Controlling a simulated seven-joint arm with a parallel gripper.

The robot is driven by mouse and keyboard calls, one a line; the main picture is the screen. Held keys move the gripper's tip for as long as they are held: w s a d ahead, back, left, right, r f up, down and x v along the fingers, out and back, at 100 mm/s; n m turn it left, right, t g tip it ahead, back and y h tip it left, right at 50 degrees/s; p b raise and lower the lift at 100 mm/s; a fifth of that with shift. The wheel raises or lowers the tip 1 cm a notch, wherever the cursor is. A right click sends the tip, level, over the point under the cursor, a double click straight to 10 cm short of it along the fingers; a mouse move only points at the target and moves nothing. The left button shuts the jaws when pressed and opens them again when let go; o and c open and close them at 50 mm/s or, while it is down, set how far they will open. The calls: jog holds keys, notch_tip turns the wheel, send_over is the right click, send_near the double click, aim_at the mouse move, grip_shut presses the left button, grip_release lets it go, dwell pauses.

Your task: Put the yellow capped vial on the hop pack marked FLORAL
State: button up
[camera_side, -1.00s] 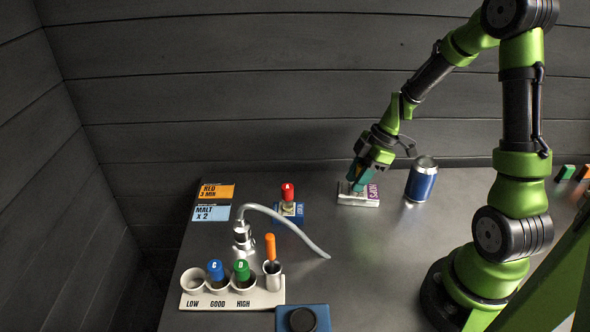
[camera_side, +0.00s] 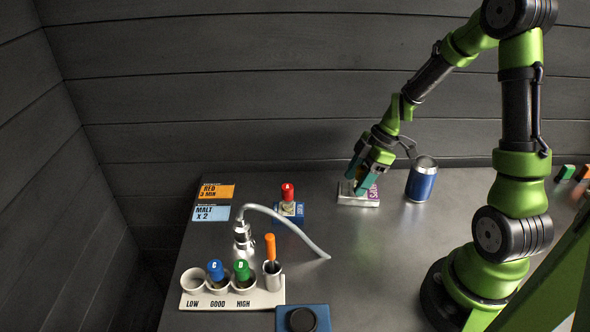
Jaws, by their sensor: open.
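My gripper (camera_side: 360,177) is open, its teal fingertips spread just above a white and purple hop pack (camera_side: 358,201) at the back of the table. A small patch of yellow shows between the fingertips, over the pack. It looks like the yellow capped vial (camera_side: 361,180), mostly hidden by the fingers. I cannot tell whether it stands fully on the pack. The pack's lettering is partly covered, and I cannot read FLORAL on it.
A blue can (camera_side: 421,180) stands right of the pack. A red-capped vial (camera_side: 288,193) stands on a blue pack (camera_side: 290,216). A white rack (camera_side: 232,301) holds blue- and green-capped vials and an orange-handled tool. A grey hose (camera_side: 290,223) curves across the table. Front centre has a blue button box (camera_side: 303,316).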

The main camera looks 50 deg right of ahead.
jog(key=v, duration=1.1)
jog(key=s+a+r+m+t+h, duration=0.1)
jog(key=s+a+r+m+t, duration=0.1)
jog(key=a+r+m, duration=0.3)
jog(key=s+a+r+m+t+h, duration=0.1)
jog(key=s+a+r+m, duration=0.4)
jog(key=a+m, duration=0.5)
jog(key=shift+s+a+t, duration=0.2)
jog(key=shift+a+t, duration=0.6)
jog(key=shift+a, duration=0.4)
